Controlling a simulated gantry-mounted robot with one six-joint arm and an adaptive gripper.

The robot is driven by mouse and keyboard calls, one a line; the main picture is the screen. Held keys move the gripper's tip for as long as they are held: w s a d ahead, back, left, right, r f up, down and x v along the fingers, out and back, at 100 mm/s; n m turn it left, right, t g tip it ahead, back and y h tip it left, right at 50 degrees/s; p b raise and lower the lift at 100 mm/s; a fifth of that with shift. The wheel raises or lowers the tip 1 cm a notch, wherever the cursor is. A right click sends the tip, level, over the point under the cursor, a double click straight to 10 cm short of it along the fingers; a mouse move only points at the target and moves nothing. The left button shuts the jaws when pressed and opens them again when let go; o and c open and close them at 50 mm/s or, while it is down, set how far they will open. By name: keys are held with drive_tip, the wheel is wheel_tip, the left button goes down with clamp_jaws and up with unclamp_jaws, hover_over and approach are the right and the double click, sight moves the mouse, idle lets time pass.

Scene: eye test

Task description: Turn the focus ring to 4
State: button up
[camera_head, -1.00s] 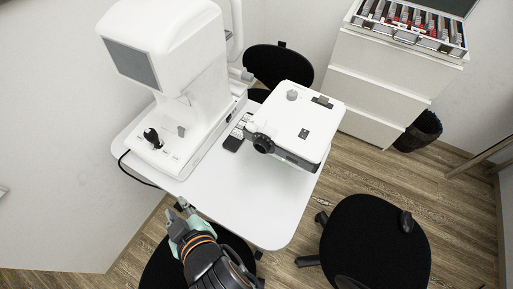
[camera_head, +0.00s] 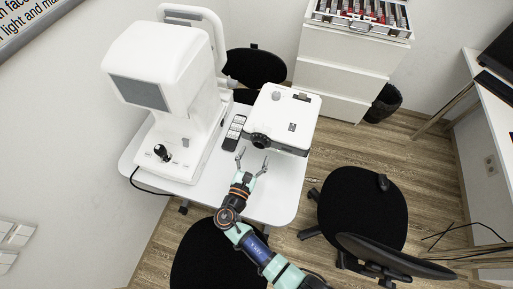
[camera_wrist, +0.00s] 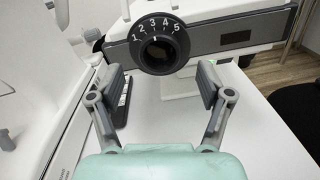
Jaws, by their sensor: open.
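The focus ring (camera_wrist: 159,46) is a dark ring around the lens at the front of the white projector (camera_head: 284,118). In the wrist view it bears white numerals 1 to 5 along its upper side, with 3 near the top. In the head view the ring (camera_head: 260,141) is a small dark disc at the projector's near left corner. My gripper (camera_wrist: 159,84) is open and empty, its two grey fingers apart below the ring and short of it. In the head view my gripper (camera_head: 253,162) is over the table, just in front of the lens.
The white table (camera_head: 262,207) carries a large white eye-test machine (camera_head: 168,85) with a black joystick on the left. A dark remote (camera_head: 234,133) lies between it and the projector. Black chairs (camera_head: 363,212) stand around. The table's front part is clear.

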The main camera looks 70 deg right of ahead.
sight(259, 145)
drive_tip(key=d, duration=0.3)
drive_tip(key=shift+d, duration=0.3)
drive_tip(key=c, duration=1.2)
drive_tip(key=shift+o, duration=0.2)
drive_tip(key=shift+f+m+b, duration=0.25)
drive_tip(key=shift+m+b, duration=1.05)
drive_tip(key=shift+m, duration=0.3)
drive_tip(key=shift+r+m, duration=0.25)
drive_tip(key=shift+m, duration=0.45)
drive_tip(key=o, duration=1.2)
drive_tip(key=shift+c, duration=0.2)
